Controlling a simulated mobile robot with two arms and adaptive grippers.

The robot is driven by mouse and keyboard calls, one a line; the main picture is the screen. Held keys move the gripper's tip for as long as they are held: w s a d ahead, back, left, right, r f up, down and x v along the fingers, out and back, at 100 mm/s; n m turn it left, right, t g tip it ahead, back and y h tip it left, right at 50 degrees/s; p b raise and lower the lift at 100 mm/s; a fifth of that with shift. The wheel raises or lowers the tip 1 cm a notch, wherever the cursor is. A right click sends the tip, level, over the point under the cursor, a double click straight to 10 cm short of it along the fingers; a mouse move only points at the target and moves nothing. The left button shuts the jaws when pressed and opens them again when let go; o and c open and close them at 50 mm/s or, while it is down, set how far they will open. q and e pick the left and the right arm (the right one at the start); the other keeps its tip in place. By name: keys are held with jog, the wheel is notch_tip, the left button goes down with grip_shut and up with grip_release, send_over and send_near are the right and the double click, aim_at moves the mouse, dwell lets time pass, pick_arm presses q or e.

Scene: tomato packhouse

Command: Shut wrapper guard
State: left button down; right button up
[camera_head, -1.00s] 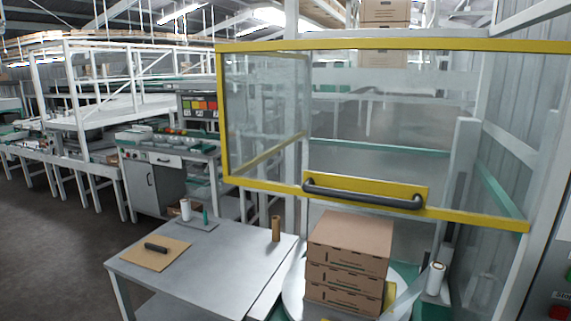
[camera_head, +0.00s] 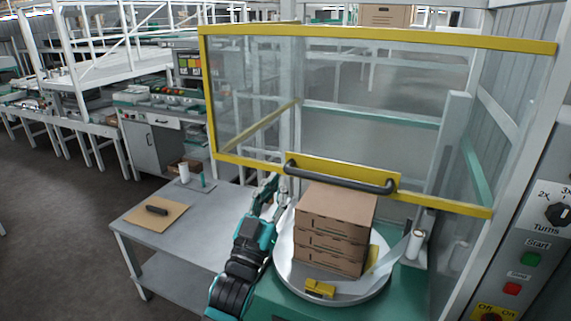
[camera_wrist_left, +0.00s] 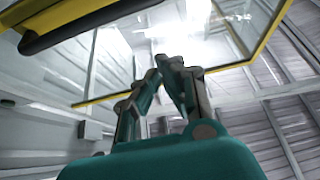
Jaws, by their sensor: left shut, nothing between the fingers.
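The wrapper guard (camera_head: 350,38) is a clear panel in a yellow frame, raised above the turntable in the head view. Its dark bar handle (camera_head: 340,178) sits on a yellow plate along the lower edge. The handle also shows at the upper left of the left wrist view (camera_wrist_left: 85,18). My left gripper (camera_head: 276,182) is below the guard's lower edge, just left of the handle and apart from it. In the left wrist view its fingers (camera_wrist_left: 167,62) are shut with nothing between them. My right gripper is not in view.
Stacked cartons (camera_head: 335,222) stand on the round turntable (camera_head: 300,276) under the guard. A grey table (camera_head: 205,228) is at the left, close to my left arm. A control panel (camera_head: 535,255) with knob and buttons is at the right. Open floor lies at the far left.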

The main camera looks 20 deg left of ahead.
pick_arm(q)
notch_tip(320, 180, up, 4)
jog(key=p, duration=0.4)
send_over(292, 170)
jog(key=s, duration=0.3)
jog(key=f, duration=0.2)
jog(key=d+f, duration=0.1)
jog(key=shift+w+f+p, duration=0.25)
jog(key=shift+f+p, duration=0.05)
jog(key=shift+f, duration=0.1)
jog(key=shift+f, duration=0.1)
